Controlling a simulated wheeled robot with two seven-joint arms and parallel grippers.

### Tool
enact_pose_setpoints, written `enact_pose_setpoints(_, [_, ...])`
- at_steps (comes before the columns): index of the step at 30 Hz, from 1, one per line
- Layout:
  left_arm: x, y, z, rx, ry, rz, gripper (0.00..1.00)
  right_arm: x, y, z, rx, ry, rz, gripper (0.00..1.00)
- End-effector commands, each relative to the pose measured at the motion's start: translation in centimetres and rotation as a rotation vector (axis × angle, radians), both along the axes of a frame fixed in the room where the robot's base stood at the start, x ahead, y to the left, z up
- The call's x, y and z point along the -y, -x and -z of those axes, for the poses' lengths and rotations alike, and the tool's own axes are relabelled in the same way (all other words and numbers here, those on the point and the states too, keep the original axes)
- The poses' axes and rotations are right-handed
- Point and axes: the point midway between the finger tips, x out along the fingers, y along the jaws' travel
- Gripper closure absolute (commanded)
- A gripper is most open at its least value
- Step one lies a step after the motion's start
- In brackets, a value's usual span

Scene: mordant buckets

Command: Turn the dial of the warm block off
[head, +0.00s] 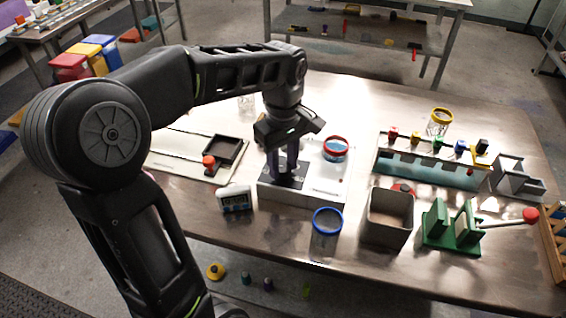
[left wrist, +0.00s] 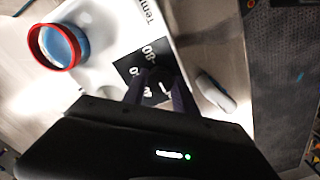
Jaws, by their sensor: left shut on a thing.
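The warm block (head: 308,196) is a white box on the metal table, with a black dial plate (head: 272,180) on its top. In the left wrist view the plate (left wrist: 127,66) shows white numbers, "80" among them. My left gripper (head: 288,178) points down over the plate, its fingers shut on the dark dial (left wrist: 157,88). The fingers hide much of the dial, and I cannot read its setting. A red-rimmed jar (head: 335,149) with blue contents stands on the block beside the gripper; it also shows in the left wrist view (left wrist: 58,46). My right gripper is out of view.
A small timer (head: 236,199) stands left of the block and a blue-rimmed jar (head: 327,220) in front. A grey bin (head: 388,216) and a green press (head: 455,228) stand to the right. A rack (head: 425,165) stands behind them; a white board (head: 185,152) lies left.

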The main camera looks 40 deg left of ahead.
Motion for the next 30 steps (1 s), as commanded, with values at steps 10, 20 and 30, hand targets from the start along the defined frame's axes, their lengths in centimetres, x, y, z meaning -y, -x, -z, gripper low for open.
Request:
enact_pose_setpoints(10, [-0.03, -0.04, -0.06, 0.002, 0.0, -0.015, 1.0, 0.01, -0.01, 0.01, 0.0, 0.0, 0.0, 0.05])
enact_pose_setpoints(20, [-0.02, -0.03, -0.04, 0.001, -0.001, -0.014, 0.48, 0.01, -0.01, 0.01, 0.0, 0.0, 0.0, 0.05])
enact_pose_setpoints(30, [-0.01, -0.03, -0.17, 0.001, -0.001, -0.013, 0.45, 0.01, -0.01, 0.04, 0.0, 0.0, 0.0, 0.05])
